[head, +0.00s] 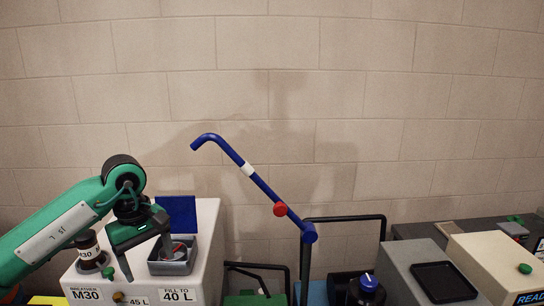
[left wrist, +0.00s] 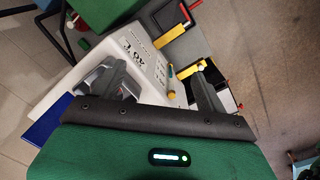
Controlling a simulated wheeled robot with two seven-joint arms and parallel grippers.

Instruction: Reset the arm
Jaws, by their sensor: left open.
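My left arm (head: 60,235) comes in from the left, green with a dark wrist joint. My left gripper (head: 146,262) points down, open, in front of the white cabinet (head: 208,225) marked M30 and FILL TO 40 L. It overlaps the grey open tray (head: 172,268) on the cabinet in this view; I cannot tell whether it touches anything. In the left wrist view the two grey fingers of the left gripper (left wrist: 165,80) are spread apart over the white labelled cabinet (left wrist: 142,58), with no held object visible. My right gripper is not in view.
A blue bar (head: 235,160) with a white band and red knob (head: 280,209) slants up right of the cabinet. A dark bottle (head: 88,247) stands at the cabinet's left. Grey and cream boxes (head: 500,262) and a black tray (head: 445,281) are at right.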

